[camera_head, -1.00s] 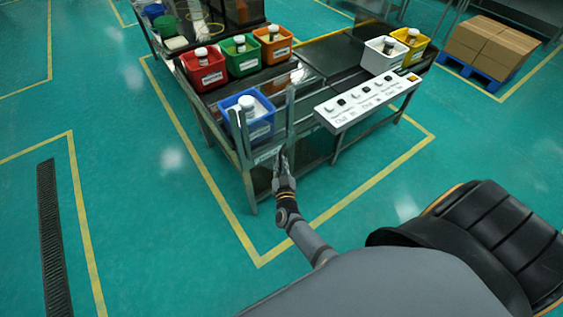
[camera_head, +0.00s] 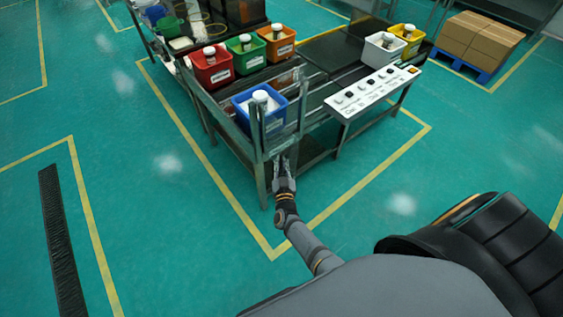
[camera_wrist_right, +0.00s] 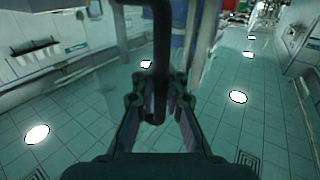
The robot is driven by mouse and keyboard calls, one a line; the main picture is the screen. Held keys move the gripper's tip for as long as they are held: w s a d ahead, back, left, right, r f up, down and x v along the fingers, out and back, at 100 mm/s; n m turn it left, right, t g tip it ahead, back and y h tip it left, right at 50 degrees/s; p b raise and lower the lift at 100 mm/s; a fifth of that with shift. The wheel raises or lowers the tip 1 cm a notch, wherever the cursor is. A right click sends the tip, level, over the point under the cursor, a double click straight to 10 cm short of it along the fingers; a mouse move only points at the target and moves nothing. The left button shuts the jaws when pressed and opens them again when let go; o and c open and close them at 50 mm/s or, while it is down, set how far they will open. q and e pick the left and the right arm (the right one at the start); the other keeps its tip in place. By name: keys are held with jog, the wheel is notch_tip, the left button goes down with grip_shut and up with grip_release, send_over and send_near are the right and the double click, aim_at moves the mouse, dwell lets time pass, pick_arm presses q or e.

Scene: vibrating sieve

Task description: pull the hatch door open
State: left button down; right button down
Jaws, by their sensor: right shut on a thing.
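My right gripper (camera_head: 284,168) reaches to the near corner of the metal sieve table, below the blue bin (camera_head: 262,118). In the right wrist view my right gripper (camera_wrist_right: 158,88) has its fingers on either side of a dark upright handle bar (camera_wrist_right: 161,45), and it is shut on it. The hatch door that this handle seems to belong to is hard to make out. Grey upright metal posts (camera_head: 257,135) stand in front of the blue bin, above the gripper. My left gripper is not in view.
Red (camera_head: 212,70), green (camera_head: 246,57) and orange (camera_head: 277,47) bins stand farther back on the table. A white control panel (camera_head: 371,92) stands to the right. Boxes on a blue pallet (camera_head: 468,65) are at upper right. The floor in front is clear.

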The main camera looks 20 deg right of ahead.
jog(key=shift+s+f, duration=0.3)
jog(key=shift+f, duration=0.1)
jog(key=c, duration=1.8)
grip_release()
jog(key=shift+c, duration=0.2)
jog(key=o, duration=0.5)
jog(key=shift+s+r, duration=0.15)
jog(key=shift+r, duration=0.2)
jog(key=shift+c, duration=0.2)
jog(key=v, duration=0.7)
jog(key=shift+s, duration=0.15)
